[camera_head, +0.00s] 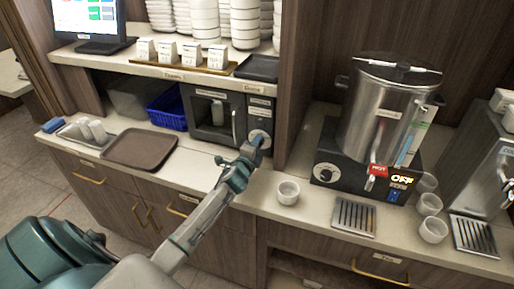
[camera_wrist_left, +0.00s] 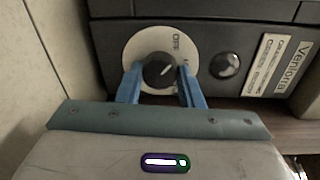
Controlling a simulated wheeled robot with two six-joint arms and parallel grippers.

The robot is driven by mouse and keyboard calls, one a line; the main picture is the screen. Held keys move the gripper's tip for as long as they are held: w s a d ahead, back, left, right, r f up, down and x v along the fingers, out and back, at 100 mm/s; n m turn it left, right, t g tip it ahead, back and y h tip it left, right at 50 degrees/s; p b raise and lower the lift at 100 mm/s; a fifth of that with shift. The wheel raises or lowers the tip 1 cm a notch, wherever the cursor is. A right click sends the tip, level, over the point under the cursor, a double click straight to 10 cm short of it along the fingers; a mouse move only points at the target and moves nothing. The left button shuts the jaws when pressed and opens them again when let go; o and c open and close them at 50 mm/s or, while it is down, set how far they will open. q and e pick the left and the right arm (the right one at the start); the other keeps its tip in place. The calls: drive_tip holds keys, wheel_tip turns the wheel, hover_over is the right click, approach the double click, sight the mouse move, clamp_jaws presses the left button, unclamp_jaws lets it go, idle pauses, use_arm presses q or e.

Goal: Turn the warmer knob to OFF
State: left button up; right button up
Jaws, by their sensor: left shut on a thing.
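The warmer is a dark box (camera_head: 212,112) under the shelf, with a round pale dial at its lower right. In the left wrist view, the black warmer knob (camera_wrist_left: 159,70) sits on the dial plate (camera_wrist_left: 133,52), with OFF printed toward the upper right. The knob has a light mark, but its exact setting is hard to tell. My left gripper (camera_head: 257,141) is at the dial. Its blue fingers (camera_wrist_left: 160,84) are shut on the knob, one on each side. The fingers hide part of the dial. My right gripper is in neither view.
A metal urn (camera_head: 388,112) on a black base with its own knob (camera_head: 326,173) and an OFF display stands right. A white cup (camera_head: 288,191) is on the counter near my left arm. A brown tray (camera_head: 140,147) and a blue basket (camera_head: 168,109) are left of the warmer.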

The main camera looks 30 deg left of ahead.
use_arm(q)
drive_tip(key=shift+f+n+b, duration=0.15)
drive_tip(key=shift+n+b, duration=0.15)
drive_tip(key=shift+n, duration=0.5)
drive_tip(key=o, duration=1)
drive_tip(key=shift+s+a, duration=0.1)
drive_tip(key=shift+c, duration=0.2)
